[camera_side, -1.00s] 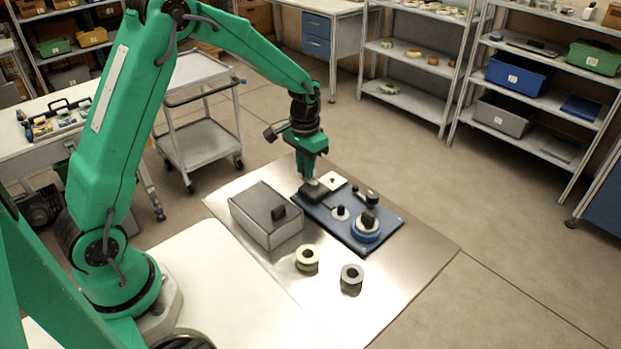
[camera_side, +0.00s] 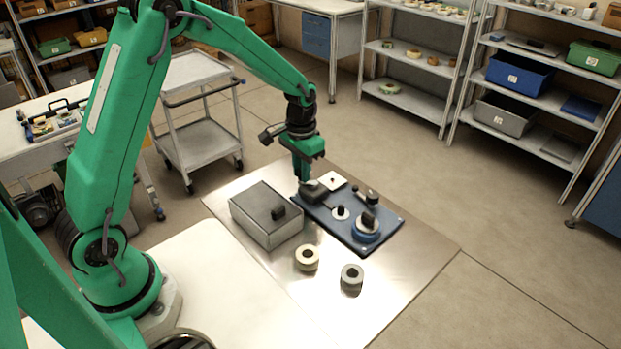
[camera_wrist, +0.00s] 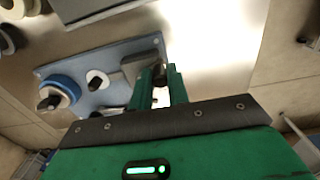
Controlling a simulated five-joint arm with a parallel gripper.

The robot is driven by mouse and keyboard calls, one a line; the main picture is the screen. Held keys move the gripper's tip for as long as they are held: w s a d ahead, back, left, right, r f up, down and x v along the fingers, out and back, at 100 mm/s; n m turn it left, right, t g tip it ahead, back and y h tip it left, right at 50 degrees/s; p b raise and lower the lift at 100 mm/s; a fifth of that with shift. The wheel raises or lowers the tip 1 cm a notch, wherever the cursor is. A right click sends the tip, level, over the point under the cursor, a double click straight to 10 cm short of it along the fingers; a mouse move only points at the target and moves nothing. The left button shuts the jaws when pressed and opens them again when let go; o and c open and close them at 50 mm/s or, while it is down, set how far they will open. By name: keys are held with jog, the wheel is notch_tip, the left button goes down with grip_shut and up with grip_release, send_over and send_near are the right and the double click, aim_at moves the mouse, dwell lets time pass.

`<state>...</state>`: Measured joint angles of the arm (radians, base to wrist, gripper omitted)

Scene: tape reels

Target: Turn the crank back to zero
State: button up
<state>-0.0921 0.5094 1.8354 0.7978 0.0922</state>
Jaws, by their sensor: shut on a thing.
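The blue board (camera_side: 377,238) lies on the metal sheet, and it shows in the wrist view (camera_wrist: 115,92). It bears a blue reel (camera_side: 367,234) with a dark block on top, a white disc (camera_side: 340,214) with a black post, and a dark grey block (camera_side: 315,192) at its left end. My gripper (camera_side: 303,180) is down at that end. In the wrist view my gripper (camera_wrist: 158,90) is shut on a small dark knob (camera_wrist: 160,75) beside the grey block, which I take as the crank's handle. The crank's arm and any zero mark are hidden or too small to tell.
A grey box (camera_side: 262,222) with a dark handle stands left of the board. A cream reel (camera_side: 307,266) and a grey reel (camera_side: 352,287) stand in front. The metal sheet (camera_side: 400,290) is bare at the front right.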

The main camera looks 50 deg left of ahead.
jog(key=shift+d, duration=0.1)
jog(key=shift+s+d, duration=0.4)
jog(key=shift+s, duration=0.1)
jog(key=shift+d, duration=0.15)
dwell(0.3)
jog(key=shift+s+d, duration=0.2)
jog(key=shift+d, duration=0.4)
